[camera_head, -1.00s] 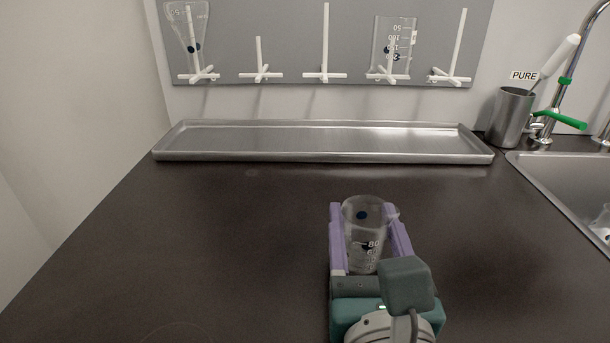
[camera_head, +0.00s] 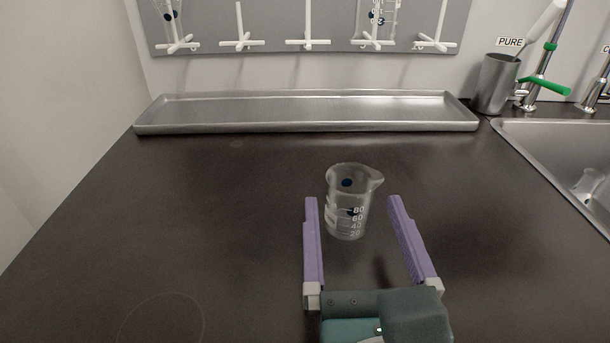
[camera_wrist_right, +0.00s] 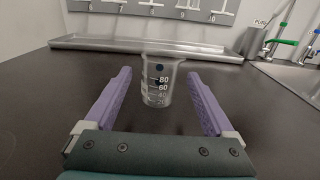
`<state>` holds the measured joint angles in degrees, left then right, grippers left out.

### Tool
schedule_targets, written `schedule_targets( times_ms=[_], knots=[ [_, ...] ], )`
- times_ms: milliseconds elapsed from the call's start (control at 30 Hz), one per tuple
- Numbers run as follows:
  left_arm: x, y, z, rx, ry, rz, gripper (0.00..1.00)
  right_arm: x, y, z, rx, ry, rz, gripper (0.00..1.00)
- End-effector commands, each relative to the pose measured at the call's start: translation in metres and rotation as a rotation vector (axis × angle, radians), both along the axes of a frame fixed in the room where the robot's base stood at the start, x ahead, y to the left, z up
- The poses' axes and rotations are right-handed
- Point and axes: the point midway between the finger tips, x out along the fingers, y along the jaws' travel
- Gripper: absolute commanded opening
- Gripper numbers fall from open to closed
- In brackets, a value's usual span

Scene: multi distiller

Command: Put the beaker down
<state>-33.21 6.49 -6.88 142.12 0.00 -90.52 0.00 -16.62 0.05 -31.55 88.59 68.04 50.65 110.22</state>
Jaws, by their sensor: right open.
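The beaker (camera_head: 347,205) is clear glass with white graduation marks and a dark blue dot. It stands upright on the dark counter (camera_head: 200,220). My right gripper (camera_head: 351,198) is open, its two purple fingers spread wide apart. The fingertips are beside the beaker's near side, with the beaker at the mouth of the jaws and clear of both fingers. In the right wrist view the beaker (camera_wrist_right: 158,88) stands ahead, between and a little beyond the fingers. My left gripper is not in view.
A long metal tray (camera_head: 300,126) lies along the wall behind the beaker. Above it a grey pegboard (camera_head: 270,20) holds white pegs and hung glassware. A metal cup (camera_head: 495,85) and the sink (camera_head: 560,145) are at the right. The counter on the left is clear.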

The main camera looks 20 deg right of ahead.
Motion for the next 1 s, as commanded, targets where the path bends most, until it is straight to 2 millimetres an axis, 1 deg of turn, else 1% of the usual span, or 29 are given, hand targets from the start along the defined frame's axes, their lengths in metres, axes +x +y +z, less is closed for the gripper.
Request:
schedule_targets(
  times_ms=[33, 200, 300, 400, 533, 1000],
  knots=[
    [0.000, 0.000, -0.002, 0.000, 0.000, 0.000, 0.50, -0.013, 0.003, -0.002, 0.003, 0.004, 0.000, 0.89],
    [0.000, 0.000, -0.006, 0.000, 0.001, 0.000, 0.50, -0.047, 0.013, -0.002, 0.002, 0.004, -0.001, 0.89],
    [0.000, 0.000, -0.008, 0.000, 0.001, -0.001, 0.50, -0.061, 0.017, -0.002, 0.001, 0.002, -0.001, 0.89],
    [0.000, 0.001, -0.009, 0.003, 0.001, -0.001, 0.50, -0.069, 0.020, 0.000, 0.000, 0.000, 0.000, 0.89],
    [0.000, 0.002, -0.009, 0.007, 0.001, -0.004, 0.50, -0.072, 0.020, 0.000, 0.001, -0.001, -0.002, 0.89],
    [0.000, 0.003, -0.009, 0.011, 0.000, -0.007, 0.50, -0.072, 0.020, 0.000, 0.000, -0.001, -0.001, 0.89]
  ],
)
